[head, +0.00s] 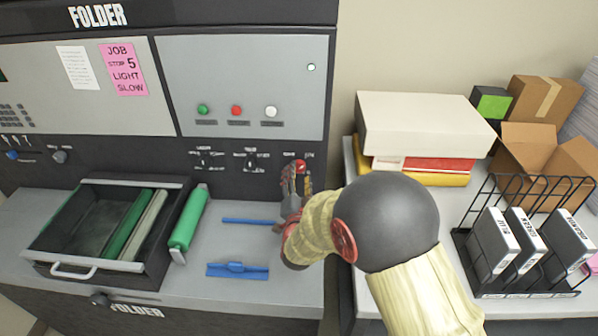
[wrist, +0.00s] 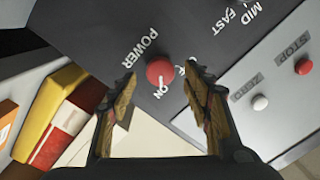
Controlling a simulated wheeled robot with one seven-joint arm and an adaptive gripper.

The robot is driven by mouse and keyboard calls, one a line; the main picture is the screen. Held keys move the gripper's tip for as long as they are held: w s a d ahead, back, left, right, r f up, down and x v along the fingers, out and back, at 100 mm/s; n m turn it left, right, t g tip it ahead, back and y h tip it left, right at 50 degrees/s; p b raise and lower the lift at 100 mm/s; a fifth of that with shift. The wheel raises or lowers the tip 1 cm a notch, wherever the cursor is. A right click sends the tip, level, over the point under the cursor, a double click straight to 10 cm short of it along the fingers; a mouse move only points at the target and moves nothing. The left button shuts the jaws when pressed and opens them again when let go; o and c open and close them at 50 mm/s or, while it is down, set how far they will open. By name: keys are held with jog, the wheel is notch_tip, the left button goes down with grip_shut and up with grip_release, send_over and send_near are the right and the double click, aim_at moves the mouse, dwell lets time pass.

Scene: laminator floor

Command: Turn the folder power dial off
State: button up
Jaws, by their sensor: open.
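The folder machine (head: 120,60) stands at the left in the head view, with a dark strip of controls under its grey panel. The red power dial (head: 300,166) sits at the right end of that strip. My gripper (head: 293,180) is at the dial in the head view. In the wrist view my gripper (wrist: 160,95) is open, with one finger on each side of the dial. I cannot tell whether the fingers touch it.
Green, red and white buttons (head: 237,110) are on the panel above. An open drawer (head: 60,225), a green roller (head: 188,218) and blue tools (head: 238,269) lie on the ledge below. A side table holds boxes (head: 420,122) and a black rack (head: 462,240) at the right.

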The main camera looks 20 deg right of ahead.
aim_at(299, 169)
jog(key=shift+x, duration=1.55)
jog(key=shift+c, duration=0.7)
jog(key=c, duration=1)
